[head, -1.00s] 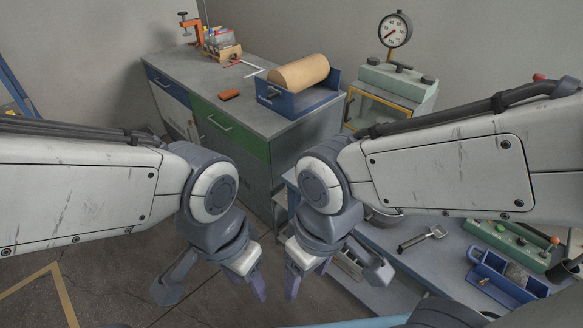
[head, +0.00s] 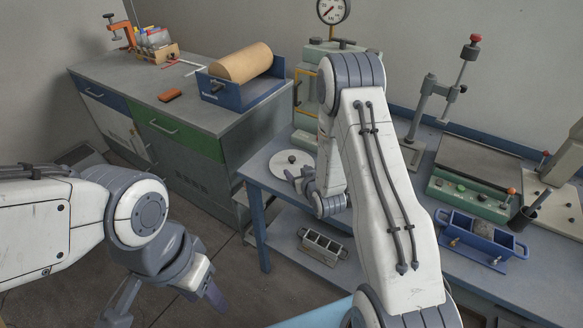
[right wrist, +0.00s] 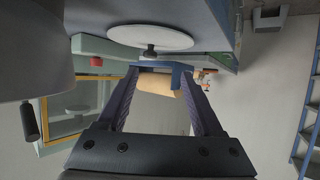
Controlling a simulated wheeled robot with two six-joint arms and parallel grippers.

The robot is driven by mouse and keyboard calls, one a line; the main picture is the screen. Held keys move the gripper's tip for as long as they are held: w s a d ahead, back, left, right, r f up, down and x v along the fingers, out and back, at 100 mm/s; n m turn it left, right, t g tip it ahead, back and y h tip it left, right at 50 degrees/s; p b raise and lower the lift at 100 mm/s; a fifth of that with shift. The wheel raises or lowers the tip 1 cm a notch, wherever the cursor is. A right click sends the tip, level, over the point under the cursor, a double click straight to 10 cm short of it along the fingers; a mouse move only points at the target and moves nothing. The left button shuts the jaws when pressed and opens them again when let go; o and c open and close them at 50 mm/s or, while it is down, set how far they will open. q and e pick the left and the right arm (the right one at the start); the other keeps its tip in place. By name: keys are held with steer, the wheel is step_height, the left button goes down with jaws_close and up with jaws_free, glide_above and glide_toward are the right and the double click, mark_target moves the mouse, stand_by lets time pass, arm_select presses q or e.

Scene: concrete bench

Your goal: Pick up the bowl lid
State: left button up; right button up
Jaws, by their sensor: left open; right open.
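The bowl lid (head: 291,163) is a flat, pale round disc with a small dark knob. It lies on the left end of the blue-grey bench in the head view. In the right wrist view the lid (right wrist: 150,37) appears near the top, beyond the fingertips, its knob pointing down the picture. My right gripper (head: 298,182) is just in front of the lid, apart from it. Its fingers (right wrist: 160,75) are open with nothing held between them. My left gripper (head: 168,303) is open and empty at the lower left, over the floor.
A green-drawer cabinet (head: 190,149) with a blue roll holder (head: 245,95) stands behind at left. On the bench, a blue mould box (head: 480,238) and green-based device (head: 470,196) lie right of my arm. A grey rounded object (right wrist: 30,45) fills the wrist view's left.

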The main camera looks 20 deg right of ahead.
mark_target(293, 159)
steer(key=shift+d+f, duration=0.35)
steer(key=shift+d, duration=0.25)
steer(key=shift+w+d+f+t, duration=0.1)
steer(key=shift+w+t, duration=0.2)
steer(key=shift+w, duration=0.1)
steer(key=p+x, duration=0.1)
steer(key=x, duration=0.4)
steer(key=p+x, duration=0.1)
steer(key=x, duration=0.2)
steer(key=shift+w+d, duration=0.25)
steer(key=shift+w, duration=0.55)
jaws_close()
